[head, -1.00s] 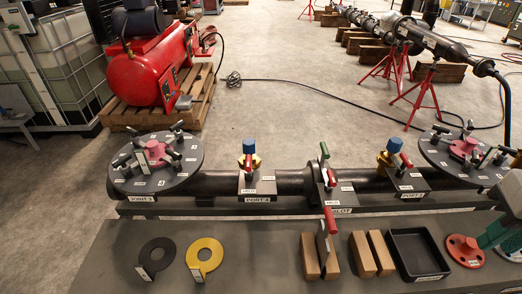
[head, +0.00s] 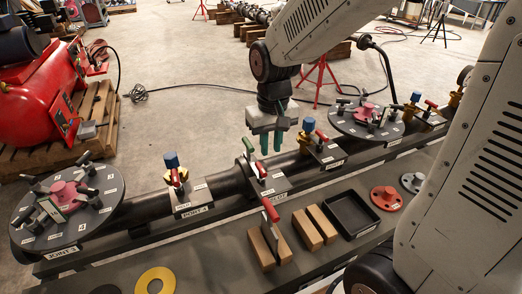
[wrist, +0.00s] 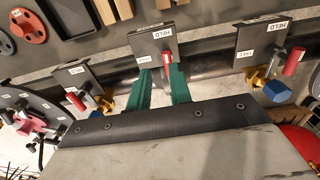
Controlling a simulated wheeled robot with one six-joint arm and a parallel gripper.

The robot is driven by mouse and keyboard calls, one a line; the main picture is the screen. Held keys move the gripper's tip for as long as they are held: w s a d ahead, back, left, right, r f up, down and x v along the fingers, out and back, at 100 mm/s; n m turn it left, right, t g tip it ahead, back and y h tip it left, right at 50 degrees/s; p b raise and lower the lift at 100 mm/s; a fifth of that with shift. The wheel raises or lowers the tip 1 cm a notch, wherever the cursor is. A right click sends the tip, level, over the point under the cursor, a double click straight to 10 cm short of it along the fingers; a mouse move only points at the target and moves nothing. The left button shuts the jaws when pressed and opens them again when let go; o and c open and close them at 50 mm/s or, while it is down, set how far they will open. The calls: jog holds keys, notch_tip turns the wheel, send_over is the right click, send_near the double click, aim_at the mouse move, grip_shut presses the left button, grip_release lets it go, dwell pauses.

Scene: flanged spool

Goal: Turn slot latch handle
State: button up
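My gripper (head: 271,144) has two teal fingers pointing down, behind and right of the latch in the head view. In the wrist view my gripper (wrist: 161,82) is open, its fingers apart with nothing clearly held. Contact with the handle cannot be told.
Similar latch plates with blue caps stand left (head: 193,203) and right (head: 325,155) on the pipe. A round flange cover (head: 70,205) is at far left. Wooden blocks (head: 314,228) and a black tray (head: 353,214) lie on the front bench. A red compressor (head: 38,98) stands behind left.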

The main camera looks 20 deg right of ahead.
send_over(261, 167)
notch_tip(261, 167, down, 5)
jog(key=shift+s+r, duration=0.1)
jog(key=shift+f, duration=0.45)
notch_tip(261, 167, down, 7)
jog(key=shift+f, duration=0.2)
jog(key=shift+w+r+n, duration=0.2)
jog(key=shift+r+n, duration=0.15)
jog(key=shift+n, duration=0.55)
jog(key=shift+s+r+n, duration=0.1)
jog(key=shift+n, duration=0.7)
jog(key=n, duration=0.7)
jog(key=shift+n, duration=0.3)
jog(key=n, duration=1.1)
jog(key=shift+m, duration=1.2)
notch_tip(261, 167, up, 7)
